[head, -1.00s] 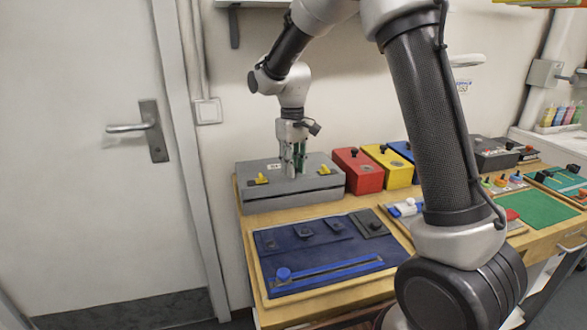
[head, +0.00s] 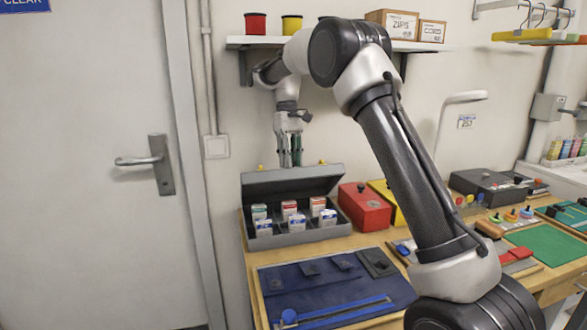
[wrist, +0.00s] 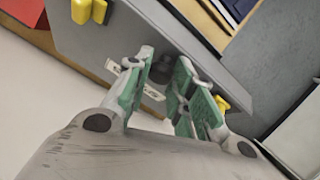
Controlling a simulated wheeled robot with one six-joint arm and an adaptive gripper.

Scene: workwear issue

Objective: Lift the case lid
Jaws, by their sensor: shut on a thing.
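The grey case (head: 300,237) stands on the bench with its lid (head: 290,183) tilted up at the back, inner face toward me. Several small white boxes with coloured tops (head: 290,209) sit in the case. My gripper (head: 289,163) is at the lid's top edge, its lower end partly hidden behind it. In the wrist view, the green-padded fingers (wrist: 165,92) are shut around a dark knob (wrist: 154,70) on the lid's grey outer face (wrist: 150,40). Yellow latches (wrist: 222,103) show on that face.
A red box (head: 364,207) stands right of the case, with a yellow one beyond it. A blue mat (head: 330,283) lies in front. A shelf (head: 340,43) with spools and cartons hangs above my gripper. A door (head: 90,150) is at left.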

